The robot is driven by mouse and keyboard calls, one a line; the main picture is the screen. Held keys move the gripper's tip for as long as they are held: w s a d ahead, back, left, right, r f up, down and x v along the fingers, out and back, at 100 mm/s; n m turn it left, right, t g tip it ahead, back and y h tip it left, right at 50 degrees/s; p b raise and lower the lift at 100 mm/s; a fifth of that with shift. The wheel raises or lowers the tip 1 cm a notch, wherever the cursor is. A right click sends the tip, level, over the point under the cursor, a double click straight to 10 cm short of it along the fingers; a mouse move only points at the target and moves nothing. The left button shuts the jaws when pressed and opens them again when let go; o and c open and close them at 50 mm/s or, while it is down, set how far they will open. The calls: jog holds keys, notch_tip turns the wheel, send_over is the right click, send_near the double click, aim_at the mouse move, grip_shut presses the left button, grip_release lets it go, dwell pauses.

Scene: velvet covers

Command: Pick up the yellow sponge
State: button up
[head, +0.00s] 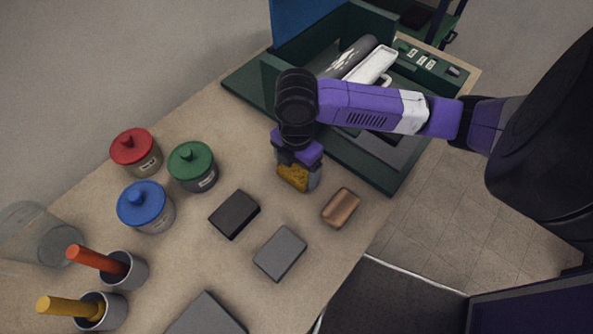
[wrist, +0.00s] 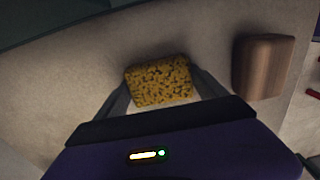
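The yellow sponge (head: 294,177) is a speckled, dark-flecked block below my gripper (head: 298,172) in the head view. In the wrist view the sponge (wrist: 160,82) sits between the two grey fingertips of my gripper (wrist: 160,80), one at its left edge and one at its right edge. Both fingers appear to touch its sides, with no clear gap. Part of the sponge is hidden by my gripper in the head view. I cannot tell whether its underside touches the table.
A brown block (head: 341,207) lies close to the right of the sponge. A black block (head: 234,214) and a grey block (head: 280,252) lie nearer. Red (head: 136,152), green (head: 192,166) and blue (head: 146,206) lidded jars stand left. A green tray box (head: 385,180) stands behind.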

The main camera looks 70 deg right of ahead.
aim_at(296, 169)
jog(key=shift+c, duration=1.3)
notch_tip(296, 169, up, 20)
jog(key=shift+p, duration=0.3)
